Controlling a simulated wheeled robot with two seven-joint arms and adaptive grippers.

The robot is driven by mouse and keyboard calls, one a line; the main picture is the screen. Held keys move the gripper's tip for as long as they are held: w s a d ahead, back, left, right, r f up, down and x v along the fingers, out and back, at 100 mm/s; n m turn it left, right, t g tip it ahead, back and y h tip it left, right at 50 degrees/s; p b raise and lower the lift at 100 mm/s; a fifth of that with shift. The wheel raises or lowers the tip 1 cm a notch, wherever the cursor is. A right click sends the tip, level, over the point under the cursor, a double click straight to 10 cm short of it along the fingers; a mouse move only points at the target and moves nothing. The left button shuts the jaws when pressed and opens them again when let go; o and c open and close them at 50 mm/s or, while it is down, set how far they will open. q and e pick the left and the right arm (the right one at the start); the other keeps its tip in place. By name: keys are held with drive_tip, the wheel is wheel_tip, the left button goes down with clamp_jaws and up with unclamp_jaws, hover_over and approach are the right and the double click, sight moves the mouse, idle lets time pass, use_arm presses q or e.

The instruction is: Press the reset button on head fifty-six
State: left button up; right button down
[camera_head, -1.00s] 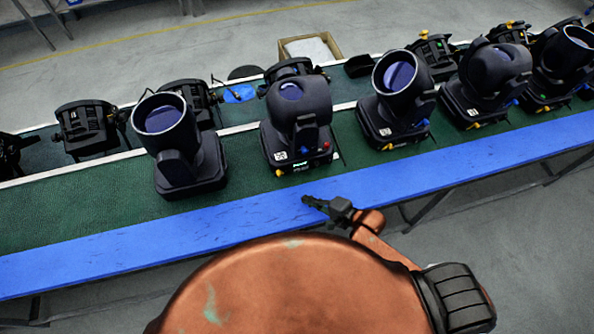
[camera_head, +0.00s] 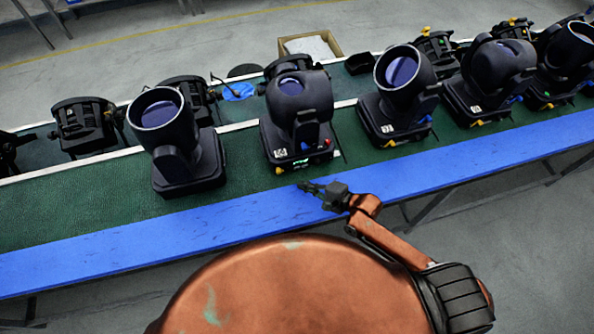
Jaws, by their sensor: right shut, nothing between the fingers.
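The label is too small to read. My right gripper (camera_head: 303,187) is shut and empty over the blue front edge, just in front of and below that base, apart from it. Its fingertips point left and toward the base. My left gripper is not in view.
Another head (camera_head: 174,142) stands to the left, and one (camera_head: 398,93) to the right, with several more beyond. A cardboard box (camera_head: 310,46) sits behind. The blue front edge (camera_head: 110,247) is clear.

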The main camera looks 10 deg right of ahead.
sight(291, 170)
drive_tip(key=shift+w+a, duration=0.1)
drive_tip(key=shift+w, duration=1.85)
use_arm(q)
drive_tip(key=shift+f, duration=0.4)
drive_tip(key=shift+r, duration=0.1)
use_arm(e)
drive_tip(key=shift+w, duration=0.1)
drive_tip(key=shift+w+r, duration=0.1)
drive_tip(key=shift+w, duration=0.15)
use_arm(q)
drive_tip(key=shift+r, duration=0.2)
use_arm(e)
drive_tip(key=shift+w, duration=0.1)
use_arm(q)
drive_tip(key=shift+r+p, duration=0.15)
drive_tip(key=shift+p, duration=0.2)
use_arm(e)
drive_tip(key=shift+w, duration=0.35)
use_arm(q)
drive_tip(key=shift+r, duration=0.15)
use_arm(e)
drive_tip(key=shift+s, duration=0.1)
drive_tip(key=shift+s+p, duration=0.6)
drive_tip(key=shift+p, duration=0.1)
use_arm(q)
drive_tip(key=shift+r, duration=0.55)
use_arm(e)
drive_tip(key=shift+s, duration=0.1)
